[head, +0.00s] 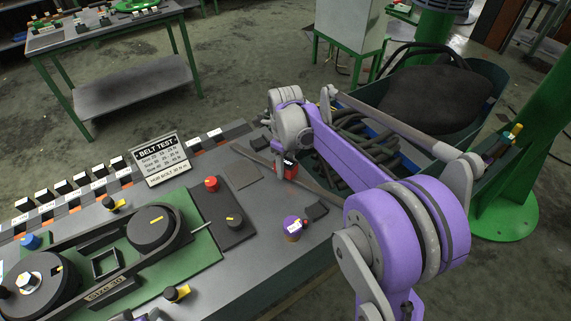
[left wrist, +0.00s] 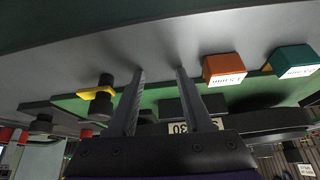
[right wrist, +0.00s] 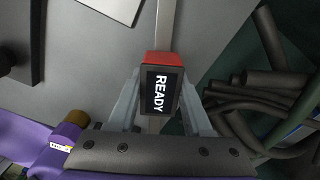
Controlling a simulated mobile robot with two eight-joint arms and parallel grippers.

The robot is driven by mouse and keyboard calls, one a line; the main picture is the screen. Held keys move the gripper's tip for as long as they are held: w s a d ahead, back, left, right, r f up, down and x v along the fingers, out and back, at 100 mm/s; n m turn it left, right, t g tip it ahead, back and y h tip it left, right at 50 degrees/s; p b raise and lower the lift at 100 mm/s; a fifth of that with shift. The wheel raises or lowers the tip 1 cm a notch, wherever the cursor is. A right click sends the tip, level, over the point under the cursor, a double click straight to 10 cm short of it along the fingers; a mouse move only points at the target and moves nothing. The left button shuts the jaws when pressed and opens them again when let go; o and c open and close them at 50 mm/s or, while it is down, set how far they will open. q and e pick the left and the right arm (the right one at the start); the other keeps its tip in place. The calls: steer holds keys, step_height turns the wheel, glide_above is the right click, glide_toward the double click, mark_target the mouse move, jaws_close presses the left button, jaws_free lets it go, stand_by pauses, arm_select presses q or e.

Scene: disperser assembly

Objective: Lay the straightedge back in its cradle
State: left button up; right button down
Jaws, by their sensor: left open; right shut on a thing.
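The straightedge is a long thin grey bar (head: 322,192) with a red block carrying a dark "READY" face (right wrist: 162,88). It slants near the bench's right edge in the head view; in the right wrist view its bar (right wrist: 165,25) runs out beyond the block. My right gripper (right wrist: 160,88) is shut on the straightedge at the red block, one finger on each side. I cannot tell whether the bar touches the bench. Dark blocks (head: 316,210) near the bar may belong to the cradle; I cannot make it out surely. My left gripper (left wrist: 158,72) is open and empty above the bench.
A belt rig on a green plate (head: 190,263) and a "BELT TEST" sign (head: 160,160) take up the left of the bench. A purple-and-brown cylinder (head: 293,228) stands near the bar. A bin of dark hoses (head: 370,140) lies beyond the right edge.

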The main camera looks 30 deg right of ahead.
mark_target(286, 163)
steer(key=shift+c, duration=1.6)
jaws_free()
steer(key=shift+r, duration=0.1)
arm_select(q)
steer(key=shift+w+r, duration=0.1)
steer(key=shift+r, duration=0.2)
arm_select(e)
steer(key=shift+r, duration=0.35)
arm_select(q)
steer(key=shift+w+r+p, duration=0.35)
steer(key=shift+r+p, duration=0.35)
steer(key=shift+r, duration=0.05)
arm_select(e)
step_height(286, 163, up, 12)
steer(key=shift+r, duration=0.2)
arm_select(q)
steer(key=shift+s, duration=0.1)
